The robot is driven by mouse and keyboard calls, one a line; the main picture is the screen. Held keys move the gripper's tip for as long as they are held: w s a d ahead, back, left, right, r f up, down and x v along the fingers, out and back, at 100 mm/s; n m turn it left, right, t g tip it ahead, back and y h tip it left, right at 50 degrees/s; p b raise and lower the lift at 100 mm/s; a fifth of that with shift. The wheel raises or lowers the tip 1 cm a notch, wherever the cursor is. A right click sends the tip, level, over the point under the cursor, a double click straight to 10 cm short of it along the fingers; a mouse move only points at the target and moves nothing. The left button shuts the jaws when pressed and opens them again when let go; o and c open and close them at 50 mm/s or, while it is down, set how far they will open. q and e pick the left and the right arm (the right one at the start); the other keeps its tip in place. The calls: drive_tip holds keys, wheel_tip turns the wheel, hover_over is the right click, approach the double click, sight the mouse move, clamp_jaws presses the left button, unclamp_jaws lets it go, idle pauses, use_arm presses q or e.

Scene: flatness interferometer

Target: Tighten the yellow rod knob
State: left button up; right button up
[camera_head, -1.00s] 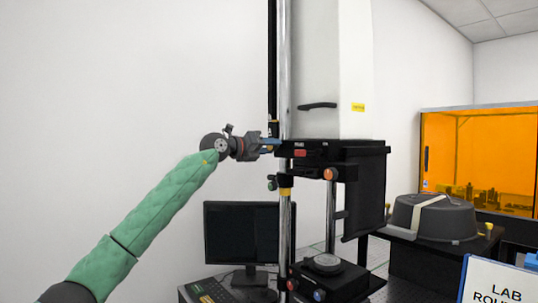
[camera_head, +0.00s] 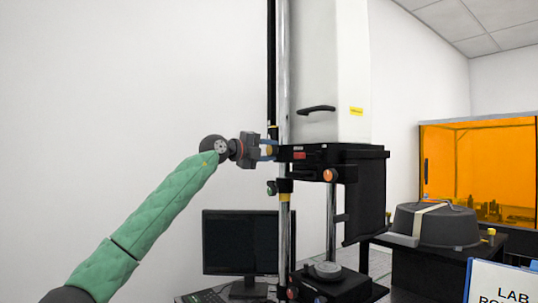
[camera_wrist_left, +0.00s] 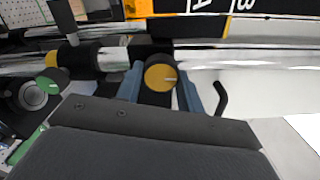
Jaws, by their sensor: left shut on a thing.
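The yellow rod knob (camera_wrist_left: 160,77) is a round yellow disc with a pale line on its face. It sits on a black clamp by a shiny metal rod (camera_wrist_left: 245,60). My left gripper (camera_wrist_left: 161,88) is shut on it, with one blue finger on each side. In the head view, the left gripper (camera_head: 267,150) meets the rod at the height of the black carriage, and a little of the yellow knob (camera_head: 268,151) shows between the fingers. My right gripper is not in view.
A green knob (camera_head: 271,188) lies just below the gripper. An orange knob (camera_head: 329,175) is on the black carriage (camera_head: 350,160), under the white column (camera_head: 335,70). A monitor (camera_head: 241,241) stands below my arm. Open space lies left of the rod.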

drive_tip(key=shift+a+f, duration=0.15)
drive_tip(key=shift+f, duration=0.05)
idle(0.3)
use_arm(q)
drive_tip(key=o, duration=1)
drive_tip(key=shift+w+a+f, duration=0.1)
drive_tip(key=shift+a, duration=0.05)
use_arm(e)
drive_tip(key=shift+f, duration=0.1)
use_arm(q)
drive_tip(key=shift+s+a, duration=0.2)
drive_tip(key=shift+s, duration=0.05)
drive_tip(key=b+v, duration=0.2)
drive_tip(key=v, duration=0.5)
drive_tip(key=shift+a+b, duration=0.1)
drive_tip(key=shift+b, duration=0.25)
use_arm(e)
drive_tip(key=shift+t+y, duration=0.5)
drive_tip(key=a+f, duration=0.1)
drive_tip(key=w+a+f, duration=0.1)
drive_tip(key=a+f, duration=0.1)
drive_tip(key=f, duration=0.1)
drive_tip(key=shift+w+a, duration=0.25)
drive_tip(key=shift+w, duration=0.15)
